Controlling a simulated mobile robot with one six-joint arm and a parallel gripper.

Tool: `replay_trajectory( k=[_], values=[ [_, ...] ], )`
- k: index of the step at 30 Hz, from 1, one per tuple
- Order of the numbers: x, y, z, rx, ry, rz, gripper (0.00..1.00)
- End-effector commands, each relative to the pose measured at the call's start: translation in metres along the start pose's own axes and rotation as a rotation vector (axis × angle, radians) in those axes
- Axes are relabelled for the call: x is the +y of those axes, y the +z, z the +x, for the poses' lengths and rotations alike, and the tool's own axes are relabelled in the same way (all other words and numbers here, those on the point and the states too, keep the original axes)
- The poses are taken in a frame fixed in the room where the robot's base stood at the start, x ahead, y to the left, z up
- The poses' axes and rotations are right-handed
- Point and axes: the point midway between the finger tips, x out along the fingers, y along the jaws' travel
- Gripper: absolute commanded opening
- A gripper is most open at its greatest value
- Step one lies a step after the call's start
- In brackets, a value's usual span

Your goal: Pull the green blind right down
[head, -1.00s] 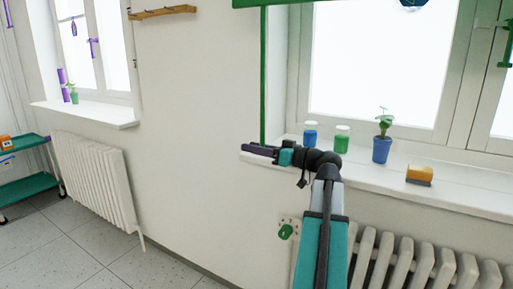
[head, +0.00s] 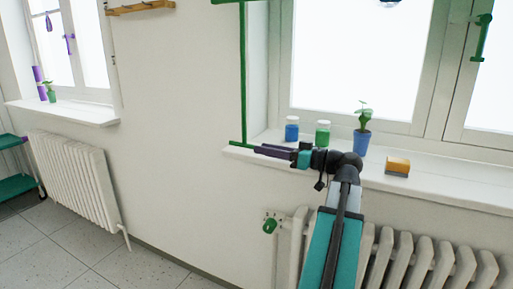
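Only a thin strip of the green blind (head: 229,1) shows at the top edge, above the window; the rest is out of view. A thin green vertical cord or rod (head: 243,75) hangs from there along the wall at the window's left side. It ends in a short green crossbar (head: 237,145) just above the sill's left end. My gripper (head: 257,150), with dark purple fingers, points left with its tips at or just beside the crossbar's right end. I cannot tell whether they touch, or whether the fingers are open or shut.
On the white sill (head: 440,187) stand a blue jar (head: 292,130), a green jar (head: 322,134), a potted plant (head: 362,143) and an orange-yellow block (head: 397,166). A radiator (head: 410,262) with a green valve knob (head: 269,226) is below.

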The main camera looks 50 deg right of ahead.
Motion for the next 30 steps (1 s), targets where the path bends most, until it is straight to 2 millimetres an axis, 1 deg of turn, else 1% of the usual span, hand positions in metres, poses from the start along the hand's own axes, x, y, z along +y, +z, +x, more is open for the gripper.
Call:
replay_trajectory(
  k=[1, 3, 7, 12, 19, 20, 24, 25, 30],
  values=[
    [0.000, 0.000, -0.007, 0.000, 0.001, 0.000, 0.31],
    [0.001, 0.000, -0.014, 0.001, 0.002, 0.000, 0.31],
    [0.000, 0.000, -0.023, 0.000, 0.000, 0.000, 0.31],
    [0.000, 0.000, -0.027, 0.000, 0.000, 0.000, 0.31],
    [0.000, 0.000, -0.027, 0.000, 0.000, 0.000, 0.31],
    [0.000, 0.000, -0.027, 0.000, 0.000, 0.000, 0.28],
    [0.000, -0.002, -0.027, 0.000, 0.000, 0.000, 0.04],
    [0.000, -0.003, -0.027, 0.000, 0.000, 0.000, 0.00],
    [-0.003, -0.017, -0.027, 0.000, 0.000, 0.000, 0.00]
  ],
)
